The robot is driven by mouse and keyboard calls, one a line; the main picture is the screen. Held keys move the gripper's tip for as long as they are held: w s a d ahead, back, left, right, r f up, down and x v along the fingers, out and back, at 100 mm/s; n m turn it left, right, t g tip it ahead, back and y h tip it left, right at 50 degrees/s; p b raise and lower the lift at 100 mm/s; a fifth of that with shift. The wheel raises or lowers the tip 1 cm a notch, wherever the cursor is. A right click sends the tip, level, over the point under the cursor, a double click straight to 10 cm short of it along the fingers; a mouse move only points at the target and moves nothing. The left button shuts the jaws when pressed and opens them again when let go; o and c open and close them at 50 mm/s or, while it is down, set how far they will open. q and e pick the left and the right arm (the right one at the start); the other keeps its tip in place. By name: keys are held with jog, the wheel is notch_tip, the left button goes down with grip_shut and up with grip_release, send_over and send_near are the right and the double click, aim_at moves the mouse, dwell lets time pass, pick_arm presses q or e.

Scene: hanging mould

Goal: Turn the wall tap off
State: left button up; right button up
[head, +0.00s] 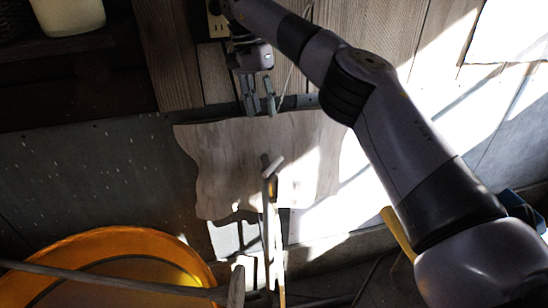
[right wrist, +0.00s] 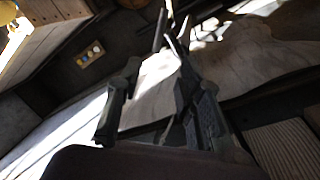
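I cannot make out the wall tap in either view; it may be hidden behind my right arm or gripper. My right gripper (head: 260,108) hangs with its fingers pointing down at the top edge of a pale, wavy-edged sheet (head: 235,165). Its two fingers stand apart with a gap between them, and I see nothing held. In the right wrist view, the open fingers (right wrist: 155,75) frame part of the pale sheet. Whether they touch it is unclear. My left gripper is not in view.
A beige socket plate (head: 217,19) is on the plank wall beside my right wrist. An orange tub (head: 120,236) stands at the lower left. Long-handled tools (head: 268,215) stand in front of the sheet. A shelf with a pale pot (head: 68,15) is at the upper left.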

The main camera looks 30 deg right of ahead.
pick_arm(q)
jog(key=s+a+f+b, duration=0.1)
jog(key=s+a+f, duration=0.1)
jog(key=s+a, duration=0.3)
pick_arm(e)
send_near(273, 164)
jog(key=p+x, duration=0.2)
jog(key=x, duration=0.4)
jog(key=shift+s+f, duration=0.2)
jog(key=shift+p+x, duration=0.35)
jog(key=shift+x, duration=0.7)
jog(key=shift+w+f, duration=0.1)
jog(key=shift+f, duration=0.45)
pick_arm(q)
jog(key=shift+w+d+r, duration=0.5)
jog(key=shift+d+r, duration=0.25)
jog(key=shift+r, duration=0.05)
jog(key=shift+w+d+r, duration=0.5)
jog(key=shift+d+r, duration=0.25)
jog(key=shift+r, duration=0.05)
pick_arm(e)
grip_shut()
